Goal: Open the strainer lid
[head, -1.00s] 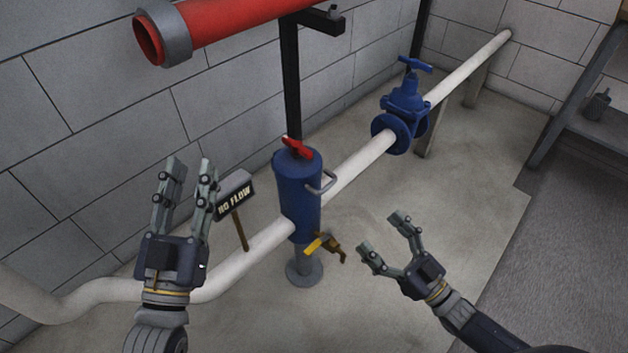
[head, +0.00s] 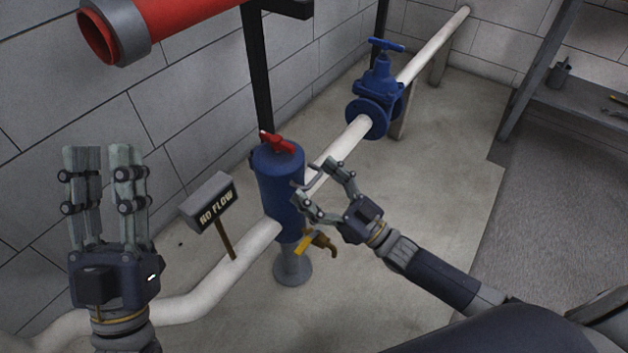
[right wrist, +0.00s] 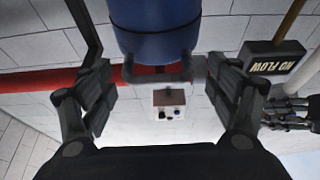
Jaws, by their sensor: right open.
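The strainer is a blue upright cylinder (head: 277,185) on the white pipe, with a red handle (head: 277,142) on top of its lid. A grey bar handle (head: 313,181) sticks out from its right side. My right gripper (head: 317,184) is open around the space by this bar, its fingers either side. In the right wrist view, the bar (right wrist: 157,77) lies between the open fingers under the blue body (right wrist: 157,30), and contact cannot be told. My left gripper (head: 104,150) points up at the left, away from the strainer, its fingers a little apart and empty.
A NO FLOW sign (head: 212,203) stands left of the strainer. A yellow-handled tap (head: 316,242) sits low on the strainer's right. A blue gate valve (head: 376,97) is further along the pipe, and a red pipe (head: 160,25) is overhead. Floor on the right is clear.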

